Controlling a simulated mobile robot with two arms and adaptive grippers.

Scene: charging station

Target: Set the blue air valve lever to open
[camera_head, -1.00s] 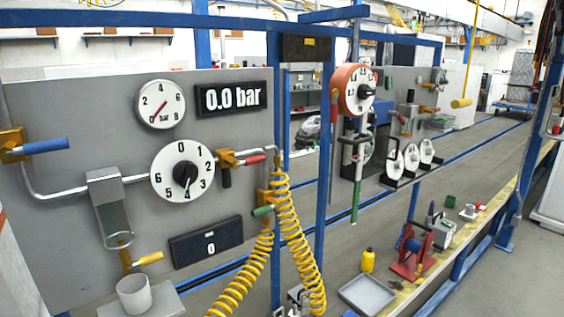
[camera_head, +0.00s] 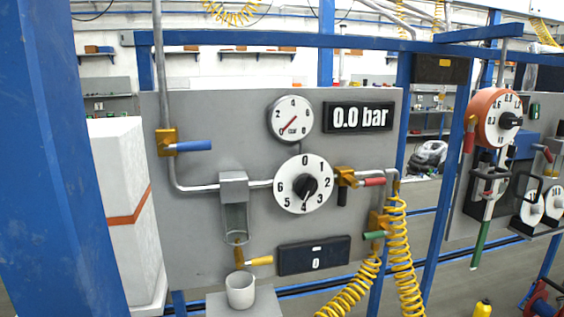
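The blue valve lever (camera_head: 192,145) is on the left of the grey panel (camera_head: 200,110). It sticks out to the right, roughly horizontal, from a brass valve body (camera_head: 166,142). A grey pipe (camera_head: 158,70) comes down from above into this valve and continues below it, bending right, so the lever lies across the pipe. The pressure gauge (camera_head: 294,118) has its red needle near the 0 mark, and the digital display (camera_head: 359,117) reads 0.0 bar. Neither of my grippers shows in the head view.
A blue post (camera_head: 50,150) stands close at the left, with a white block (camera_head: 125,200) behind it. The panel carries a numbered dial (camera_head: 303,184), a red lever (camera_head: 373,182), a green lever (camera_head: 374,235) and a yellow lever (camera_head: 260,260). Yellow coiled hoses (camera_head: 400,250) hang at right. A white cup (camera_head: 240,290) stands below.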

